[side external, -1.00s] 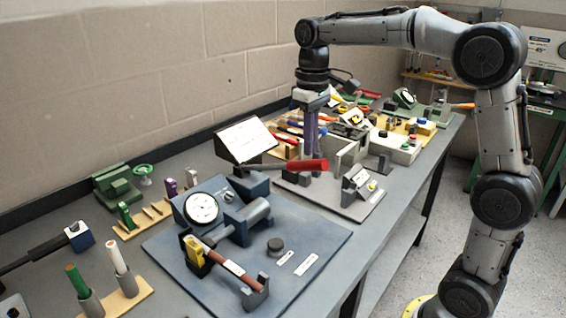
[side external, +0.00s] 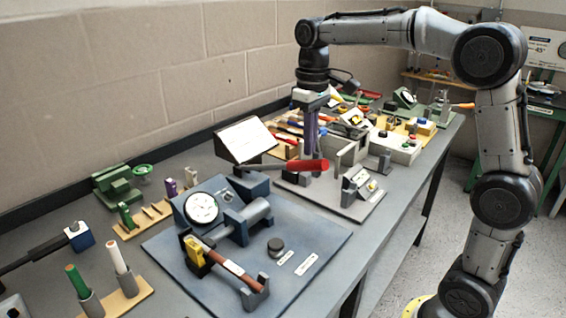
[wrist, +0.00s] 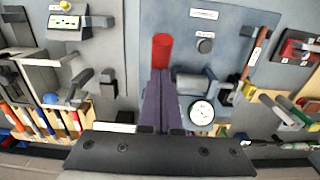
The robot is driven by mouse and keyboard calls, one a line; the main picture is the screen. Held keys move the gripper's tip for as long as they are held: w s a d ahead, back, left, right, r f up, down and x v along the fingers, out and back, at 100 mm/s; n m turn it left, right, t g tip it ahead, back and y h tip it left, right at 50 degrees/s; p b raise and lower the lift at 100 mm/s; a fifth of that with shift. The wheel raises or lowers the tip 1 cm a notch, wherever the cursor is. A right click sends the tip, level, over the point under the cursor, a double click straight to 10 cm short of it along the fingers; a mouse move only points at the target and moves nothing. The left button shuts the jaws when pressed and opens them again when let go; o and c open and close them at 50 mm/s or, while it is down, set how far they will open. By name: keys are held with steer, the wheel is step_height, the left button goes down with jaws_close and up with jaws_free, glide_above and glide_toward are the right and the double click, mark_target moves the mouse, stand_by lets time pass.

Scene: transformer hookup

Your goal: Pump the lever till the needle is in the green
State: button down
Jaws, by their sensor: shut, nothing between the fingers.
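The pump lever is a dark rod with a red handle (side external: 308,166). In the side view it lies about level, reaching right from the blue pump block. The red handle also shows in the wrist view (wrist: 161,52), straight beyond my fingertips. The round white gauge (side external: 202,208) stands on the blue base plate (side external: 318,238); it also shows in the wrist view (wrist: 201,112). Its needle and any green band are too small to read. My gripper (side external: 312,156) is shut and empty, with purple fingers pointing down close behind the handle. I cannot tell whether they touch it.
A tilted white sign (side external: 245,140) stands behind the lever. A grey plate with upright blocks (side external: 358,184) is to the right. A yellow clamp piece and a brown-red bar (side external: 230,267) sit at the front of the blue plate.

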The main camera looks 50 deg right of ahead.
steer(key=shift+f, duration=5.75)
step_height(320, 180, up, 10)
steer(key=shift+r, duration=0.75)
steer(key=shift+f, duration=5.75)
step_height(320, 180, up, 11)
steer(key=shift+f, duration=0.2)
steer(key=shift+r, duration=0.45)
